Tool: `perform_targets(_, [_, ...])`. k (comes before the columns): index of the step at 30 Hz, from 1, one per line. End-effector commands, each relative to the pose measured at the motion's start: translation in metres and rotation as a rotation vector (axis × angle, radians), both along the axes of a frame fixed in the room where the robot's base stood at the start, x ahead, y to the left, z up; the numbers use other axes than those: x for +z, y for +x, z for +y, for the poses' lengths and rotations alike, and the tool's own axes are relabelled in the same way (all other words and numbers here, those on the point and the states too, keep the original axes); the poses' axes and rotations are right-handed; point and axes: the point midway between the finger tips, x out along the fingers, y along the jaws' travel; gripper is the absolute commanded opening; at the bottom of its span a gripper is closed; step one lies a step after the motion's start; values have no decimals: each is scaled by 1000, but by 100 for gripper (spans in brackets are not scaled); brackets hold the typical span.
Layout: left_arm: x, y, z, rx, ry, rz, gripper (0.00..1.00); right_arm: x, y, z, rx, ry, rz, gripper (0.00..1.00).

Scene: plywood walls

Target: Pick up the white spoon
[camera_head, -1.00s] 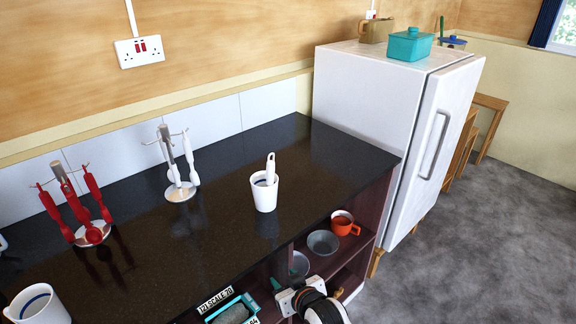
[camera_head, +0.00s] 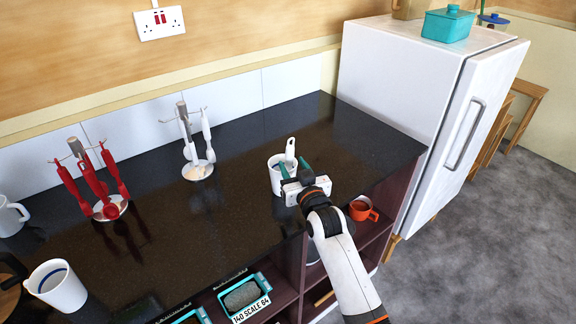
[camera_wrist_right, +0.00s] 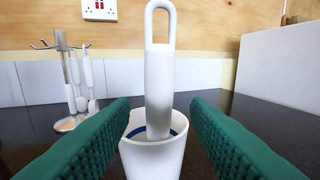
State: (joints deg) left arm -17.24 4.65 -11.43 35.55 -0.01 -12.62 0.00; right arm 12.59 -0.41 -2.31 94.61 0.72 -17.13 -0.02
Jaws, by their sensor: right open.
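The white spoon (camera_head: 289,149) stands handle-up in a white cup (camera_head: 276,176) on the dark counter. In the right wrist view the spoon's looped handle (camera_wrist_right: 160,75) rises from the cup (camera_wrist_right: 152,158), which has a blue ring inside; the spoon's lower end is hidden in the cup. My right gripper (camera_head: 291,169) is at the cup, its green fingers apart. In the wrist view the fingers (camera_wrist_right: 160,125) are on either side of the spoon, with gaps to it. My left gripper is not in view.
A rack of white utensils (camera_head: 197,170) and a rack of red utensils (camera_head: 108,207) stand left on the counter (camera_head: 225,215). Another white cup (camera_head: 57,286) is at the front left. The white fridge (camera_head: 400,85) borders the counter's right end.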

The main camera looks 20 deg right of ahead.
Motion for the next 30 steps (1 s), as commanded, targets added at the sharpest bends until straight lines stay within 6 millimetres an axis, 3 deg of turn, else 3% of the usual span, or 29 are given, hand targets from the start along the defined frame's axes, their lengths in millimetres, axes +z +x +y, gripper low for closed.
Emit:
perform_targets(13, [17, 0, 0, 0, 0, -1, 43, 6, 48, 4, 0, 0, 1, 43])
perform_targets(23, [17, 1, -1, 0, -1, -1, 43, 4, 54, 4, 0, 0, 1, 43])
perform_targets(30, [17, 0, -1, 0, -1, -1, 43, 4, 54, 4, 0, 0, 1, 4])
